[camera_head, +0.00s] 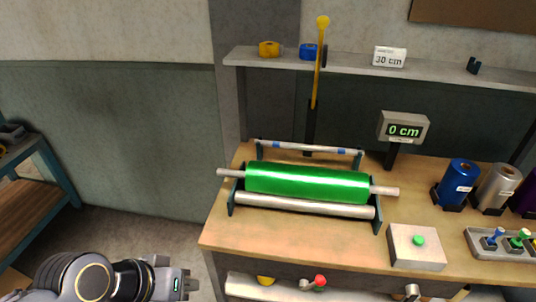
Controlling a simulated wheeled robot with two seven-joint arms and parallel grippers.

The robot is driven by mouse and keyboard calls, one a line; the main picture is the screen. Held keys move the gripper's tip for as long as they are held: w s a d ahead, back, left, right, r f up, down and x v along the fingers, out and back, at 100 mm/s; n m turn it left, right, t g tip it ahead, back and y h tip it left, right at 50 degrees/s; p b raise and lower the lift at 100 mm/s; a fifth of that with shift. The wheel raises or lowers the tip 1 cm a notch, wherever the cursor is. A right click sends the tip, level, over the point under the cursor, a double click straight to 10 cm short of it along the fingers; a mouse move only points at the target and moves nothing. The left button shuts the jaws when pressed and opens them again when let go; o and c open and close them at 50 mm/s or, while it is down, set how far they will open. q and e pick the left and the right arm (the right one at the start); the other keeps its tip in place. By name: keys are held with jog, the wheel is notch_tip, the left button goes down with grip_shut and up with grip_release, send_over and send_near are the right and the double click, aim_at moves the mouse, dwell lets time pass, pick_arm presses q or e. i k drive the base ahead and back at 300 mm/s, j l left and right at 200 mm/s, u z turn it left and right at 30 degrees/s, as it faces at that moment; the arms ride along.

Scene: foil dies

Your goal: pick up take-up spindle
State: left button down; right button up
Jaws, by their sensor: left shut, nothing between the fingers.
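A green foil roll (305,183) lies on a pale shaft across a dark stand on the bench. A pale bar with blue marks (310,148) lies behind it. A plain pale roller (305,206) lies in front of it. Another pale bar (262,287) runs along the bench front, low in the picture. I cannot tell which of these is the take-up spindle. My left gripper (188,284) is at the bottom left, left of the bench and apart from all the bars. It is shut and empty. My right gripper is out of view.
A box with a green button (417,247) and a tray of small stamps (504,244) stand on the bench (220,228) at the right. Blue (457,184) and silver (496,188) rolls stand behind. A display (403,128) reads 0 cm. The floor left of the bench is clear.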

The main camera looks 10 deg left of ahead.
aim_at(264, 143)
jog(key=j+z, duration=0.1)
jog(key=j, duration=0.6)
jog(key=j+z, duration=0.1)
jog(key=j, duration=0.6)
jog(key=k+j+z, duration=0.1)
jog(key=j, duration=0.65)
jog(key=k+j+z, duration=0.15)
jog(key=j, duration=0.55)
jog(key=i+j, duration=0.15)
jog(key=j, duration=0.2)
jog(key=i+j+z, duration=0.15)
jog(key=j, duration=0.2)
jog(key=i+j, duration=0.2)
jog(key=j, duration=0.2)
jog(key=i+j+z, duration=0.15)
jog(key=j, duration=0.2)
jog(key=i+z, duration=0.1)
jog(key=i, duration=1.25)
